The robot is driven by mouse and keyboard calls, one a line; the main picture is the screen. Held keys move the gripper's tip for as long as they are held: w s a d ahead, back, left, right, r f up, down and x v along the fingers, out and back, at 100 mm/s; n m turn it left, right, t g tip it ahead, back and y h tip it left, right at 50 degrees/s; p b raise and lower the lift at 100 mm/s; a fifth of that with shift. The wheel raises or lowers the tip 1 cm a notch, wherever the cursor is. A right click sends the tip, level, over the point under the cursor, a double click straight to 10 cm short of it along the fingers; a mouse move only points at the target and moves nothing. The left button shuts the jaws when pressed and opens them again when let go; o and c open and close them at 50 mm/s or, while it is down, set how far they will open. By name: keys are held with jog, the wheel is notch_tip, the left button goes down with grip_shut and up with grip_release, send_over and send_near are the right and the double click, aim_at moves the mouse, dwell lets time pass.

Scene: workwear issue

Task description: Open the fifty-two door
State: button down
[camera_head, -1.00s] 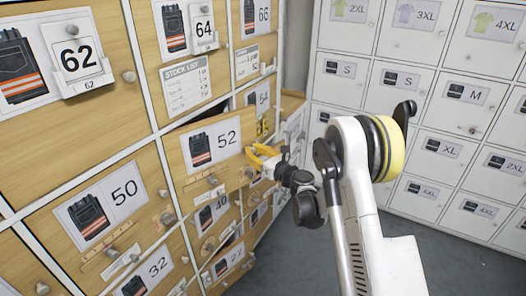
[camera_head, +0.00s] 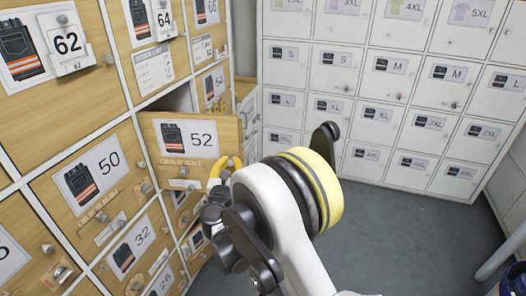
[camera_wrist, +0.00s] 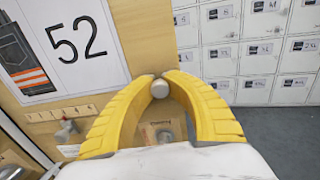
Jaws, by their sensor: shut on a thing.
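The fifty-two door (camera_head: 229,138) is a wooden locker door with a trousers picture and the number 52. It stands ajar, swung out from its locker, with a dark gap (camera_head: 178,100) above it. My gripper (camera_head: 226,170) is at the door's right edge. In the wrist view my yellow fingers (camera_wrist: 161,80) are shut on the round grey knob (camera_wrist: 160,89). The 52 label (camera_wrist: 76,38) is at the left there. The knob cannot be made out in the head view.
Closed wooden doors surround it, including 62 (camera_head: 62,45), 50 (camera_head: 95,175) and 32 (camera_head: 135,245), with protruding knobs. White lockers (camera_head: 385,90) line the back wall.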

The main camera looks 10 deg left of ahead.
jog(key=s+a+m+g+h, duration=0.1)
jog(key=s+a+m+h, duration=0.2)
jog(key=s, duration=1)
jog(key=shift+a+r+m+h, duration=0.2)
jog(key=shift+m+h, duration=0.9)
jog(key=shift+h, duration=1.4)
jog(key=shift+s, duration=0.1)
jog(key=c, duration=1.6)
grip_release()
jog(key=shift+s, duration=0.1)
jog(key=v, duration=1.2)
jog(key=shift+r, duration=0.15)
